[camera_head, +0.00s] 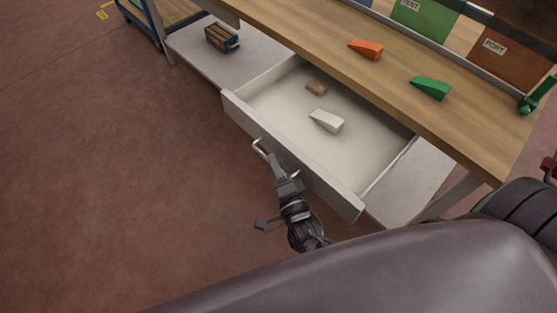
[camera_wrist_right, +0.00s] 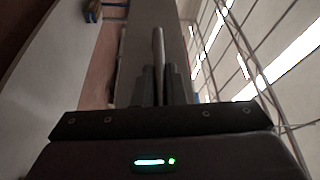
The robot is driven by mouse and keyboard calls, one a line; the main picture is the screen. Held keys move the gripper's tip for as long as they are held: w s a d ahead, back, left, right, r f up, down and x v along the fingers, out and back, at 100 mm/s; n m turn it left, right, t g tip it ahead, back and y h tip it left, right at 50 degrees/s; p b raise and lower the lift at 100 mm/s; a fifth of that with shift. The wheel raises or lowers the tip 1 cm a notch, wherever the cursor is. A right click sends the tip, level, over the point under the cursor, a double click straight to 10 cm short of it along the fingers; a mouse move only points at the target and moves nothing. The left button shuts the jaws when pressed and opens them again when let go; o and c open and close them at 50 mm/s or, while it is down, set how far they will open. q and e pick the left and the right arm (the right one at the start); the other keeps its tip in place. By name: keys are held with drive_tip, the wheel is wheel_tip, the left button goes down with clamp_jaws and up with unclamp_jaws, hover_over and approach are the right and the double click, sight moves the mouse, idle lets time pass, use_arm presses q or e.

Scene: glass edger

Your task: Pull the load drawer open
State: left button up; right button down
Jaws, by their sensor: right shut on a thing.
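The load drawer (camera_head: 290,152) is a pale drawer under the wooden bench top. It stands well out from the bench, with its inside showing. Its metal bar handle (camera_head: 262,148) is on the front panel. My right gripper (camera_head: 276,164) is at the handle and shut on it. In the right wrist view the handle (camera_wrist_right: 158,45) runs up from between the two dark fingers (camera_wrist_right: 160,88). A white wedge (camera_head: 326,121) and a small brown block (camera_head: 316,87) lie in the drawer. My left gripper is not in view.
An orange wedge (camera_head: 366,49) and a green wedge (camera_head: 431,87) lie on the bench top (camera_head: 330,45). Green and brown labelled bins stand behind them. A dark blue-and-brown object (camera_head: 221,37) sits on the lower shelf (camera_head: 200,58). The red-brown floor before the drawer is clear.

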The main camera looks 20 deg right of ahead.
drive_tip(key=c, duration=1.5)
unclamp_jaws()
drive_tip(key=shift+s, duration=0.1)
drive_tip(key=s, duration=0.7)
drive_tip(key=shift+s+f+b, duration=0.3)
drive_tip(key=shift+s+b, duration=0.05)
drive_tip(key=shift+b, duration=0.1)
drive_tip(key=s+f+n+g+y, duration=0.1)
drive_tip(key=s+f+n+g, duration=0.25)
drive_tip(key=f, duration=0.65)
drive_tip(key=s+a+f+n+g+p, duration=0.1)
drive_tip(key=s+f+n+g, duration=0.25)
drive_tip(key=f, duration=0.55)
drive_tip(key=s+f+n+g+y, duration=0.1)
drive_tip(key=s+f+n+g, duration=0.25)
drive_tip(key=f, duration=0.65)
drive_tip(key=s+d+f+n+g+h, duration=0.1)
drive_tip(key=s+d+f+n+g, duration=0.2)
drive_tip(key=s+d+f+n, duration=0.1)
drive_tip(key=s+d+f+n+g+h, duration=0.1)
drive_tip(key=s+d+f+n+g, duration=0.3)
drive_tip(key=s+f, duration=0.3)
drive_tip(key=s+d, duration=0.1)
drive_tip(key=s, duration=0.3)
drive_tip(key=shift+d+f+p, duration=0.3)
drive_tip(key=shift+d+f, duration=0.05)
